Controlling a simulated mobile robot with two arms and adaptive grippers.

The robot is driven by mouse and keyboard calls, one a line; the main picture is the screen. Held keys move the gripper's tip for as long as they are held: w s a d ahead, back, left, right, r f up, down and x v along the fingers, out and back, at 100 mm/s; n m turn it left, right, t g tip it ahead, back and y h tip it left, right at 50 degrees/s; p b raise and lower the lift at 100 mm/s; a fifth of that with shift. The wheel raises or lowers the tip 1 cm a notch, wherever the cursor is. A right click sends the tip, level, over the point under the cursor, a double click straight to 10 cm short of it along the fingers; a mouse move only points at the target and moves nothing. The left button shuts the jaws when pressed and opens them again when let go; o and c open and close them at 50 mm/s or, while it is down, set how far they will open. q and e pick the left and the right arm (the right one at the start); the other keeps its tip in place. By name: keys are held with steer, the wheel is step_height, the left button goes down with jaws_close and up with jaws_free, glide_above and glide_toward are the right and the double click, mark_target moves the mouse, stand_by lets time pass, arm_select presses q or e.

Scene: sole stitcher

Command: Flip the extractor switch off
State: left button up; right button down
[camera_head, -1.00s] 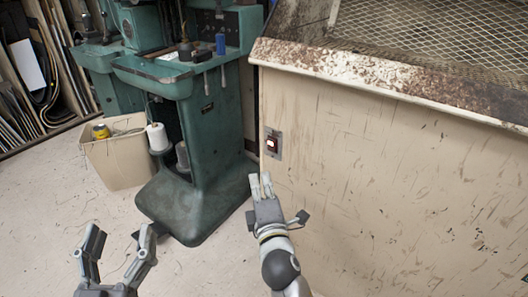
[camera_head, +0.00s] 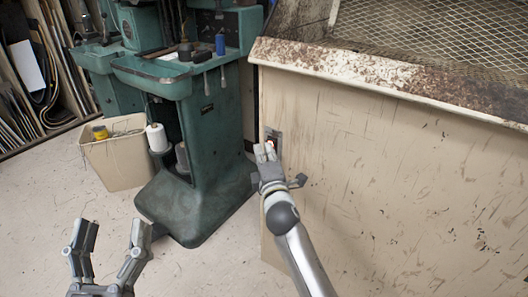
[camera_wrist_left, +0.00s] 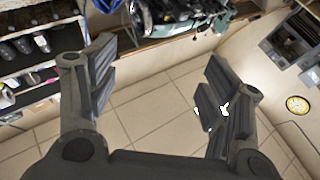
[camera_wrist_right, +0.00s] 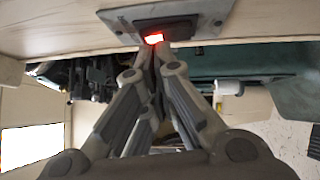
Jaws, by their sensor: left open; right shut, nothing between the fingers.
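The extractor switch is a small rocker lit red on a grey metal plate, set in the beige side of the extractor cabinet. In the head view the plate (camera_head: 275,137) shows just above my right gripper (camera_head: 265,152), whose fingers hide most of the rocker. In the right wrist view the glowing red switch (camera_wrist_right: 154,38) is right at the closed fingertips of my right gripper (camera_wrist_right: 158,50). I cannot tell whether they touch it. My right gripper is shut and empty. My left gripper (camera_head: 110,240) is open and empty, low at the left over the floor.
The beige cabinet (camera_head: 390,190) with a rusty rim and mesh top fills the right. A green stitching machine (camera_head: 195,190) stands left of it. A beige bin (camera_head: 118,160) with thread stands further left. The floor (camera_head: 50,200) at the left is clear.

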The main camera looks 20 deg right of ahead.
arm_select(q)
step_height(320, 180, down, 10)
steer(key=w+a+g+y+p, duration=0.1)
steer(key=g+y+p, duration=0.1)
steer(key=g, duration=0.4)
steer(key=shift+f, duration=0.15)
arm_select(e)
steer(key=shift+w+d+r, duration=0.15)
steer(key=shift+d, duration=0.05)
arm_select(q)
steer(key=shift+a, duration=0.15)
